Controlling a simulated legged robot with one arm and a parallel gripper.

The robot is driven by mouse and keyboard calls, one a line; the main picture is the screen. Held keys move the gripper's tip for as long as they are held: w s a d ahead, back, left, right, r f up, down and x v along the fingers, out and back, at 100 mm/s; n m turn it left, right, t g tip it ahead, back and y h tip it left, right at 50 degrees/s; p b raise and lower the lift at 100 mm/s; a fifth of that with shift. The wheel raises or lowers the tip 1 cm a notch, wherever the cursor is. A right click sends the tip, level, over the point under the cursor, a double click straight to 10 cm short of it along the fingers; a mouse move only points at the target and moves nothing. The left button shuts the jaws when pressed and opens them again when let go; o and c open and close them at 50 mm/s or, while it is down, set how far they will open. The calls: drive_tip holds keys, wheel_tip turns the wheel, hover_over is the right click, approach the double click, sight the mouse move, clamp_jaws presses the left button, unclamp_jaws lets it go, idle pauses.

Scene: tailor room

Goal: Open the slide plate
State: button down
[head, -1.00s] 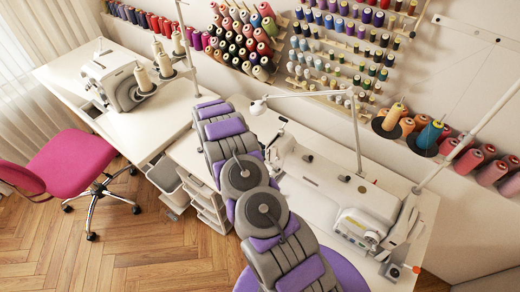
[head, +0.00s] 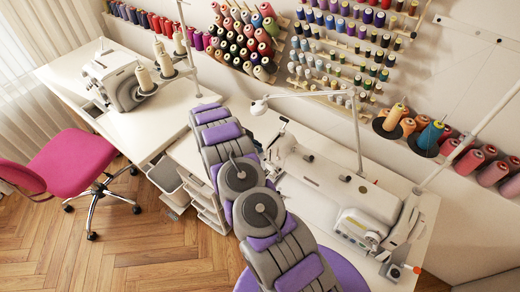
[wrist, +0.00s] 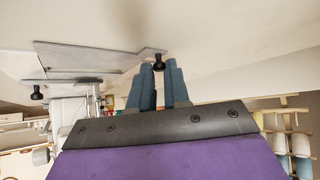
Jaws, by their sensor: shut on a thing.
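In the wrist view, my gripper (wrist: 159,69) has its two blue-grey fingers on either side of a small black knob (wrist: 158,61), shut on it. The knob sits at the right end of a flat grey metal plate (wrist: 100,53), which looks like the slide plate. A second black knob (wrist: 37,92) shows at the left, beside another grey plate part. In the head view, my purple and grey arm reaches up to the left table; my fingers, the knob and the plate are hidden there.
A white sewing machine (head: 120,80) stands on the left table (head: 75,68). A pink chair (head: 70,160) is at the left. Thread spools (head: 240,45) line the wall. Wooden floor is clear at lower left.

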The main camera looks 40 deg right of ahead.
drive_tip(key=shift+w+a, duration=0.3)
drive_tip(key=shift+w, duration=0.55)
drive_tip(key=shift+w+a, duration=0.3)
drive_tip(key=shift+w, duration=0.55)
drive_tip(key=c, duration=1.1)
unclamp_jaws()
drive_tip(key=p+v, duration=0.2)
drive_tip(key=v, duration=1.5)
drive_tip(key=shift+w+a, duration=0.1)
drive_tip(key=shift+a, duration=0.15)
drive_tip(key=shift+r, duration=0.15)
